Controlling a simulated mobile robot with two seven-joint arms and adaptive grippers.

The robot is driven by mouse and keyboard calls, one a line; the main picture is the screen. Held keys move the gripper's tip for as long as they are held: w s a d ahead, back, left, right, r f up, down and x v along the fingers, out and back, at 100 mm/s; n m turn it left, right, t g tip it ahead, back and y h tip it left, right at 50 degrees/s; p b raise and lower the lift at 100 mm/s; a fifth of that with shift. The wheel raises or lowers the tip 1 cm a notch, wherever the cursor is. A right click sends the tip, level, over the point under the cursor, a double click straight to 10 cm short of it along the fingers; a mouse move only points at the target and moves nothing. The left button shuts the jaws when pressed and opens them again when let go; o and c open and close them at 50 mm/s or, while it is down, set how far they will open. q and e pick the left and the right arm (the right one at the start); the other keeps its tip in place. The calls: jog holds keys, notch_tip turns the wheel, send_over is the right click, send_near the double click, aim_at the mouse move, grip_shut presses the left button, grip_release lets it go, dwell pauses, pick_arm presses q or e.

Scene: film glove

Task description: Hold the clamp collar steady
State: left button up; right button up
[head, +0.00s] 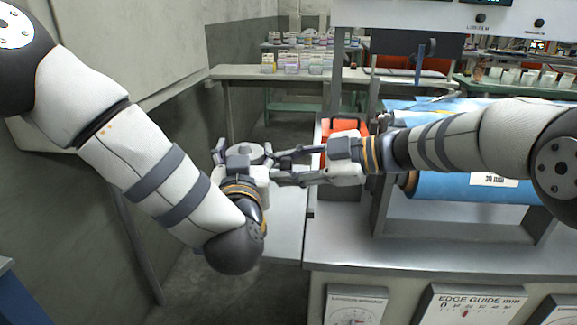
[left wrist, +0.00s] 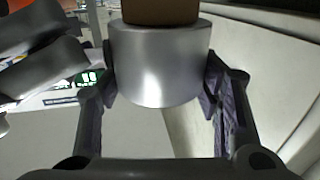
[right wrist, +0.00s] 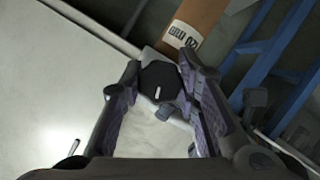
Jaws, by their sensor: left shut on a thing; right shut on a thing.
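The clamp collar, a smooth silver cylinder (left wrist: 160,65), sits between the two fingers of my left gripper (head: 243,152), which is shut on it. A brown core (left wrist: 160,9) rises from the collar's far end in the left wrist view. My right gripper (head: 274,166) comes in from the right, close beside the left one. In the right wrist view its fingers are shut on a dark knob (right wrist: 158,82) with a white mark. The brown core (right wrist: 195,20), with a white printed label, shows just beyond the knob. The fingers hide parts of the collar and knob.
A metal bench (head: 440,256) with gauge panels on its front stands at the right. A blue roll (head: 450,187) rests in a frame there, with an orange object (head: 329,135) nearby. A back table (head: 240,73) carries small containers. A wall closes the left side.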

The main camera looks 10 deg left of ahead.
jog(key=shift+m+g, duration=0.9)
jog(key=shift+m, duration=0.5)
jog(key=o, duration=1.2)
jog(key=v, duration=1.2)
jog(key=shift+r, duration=0.15)
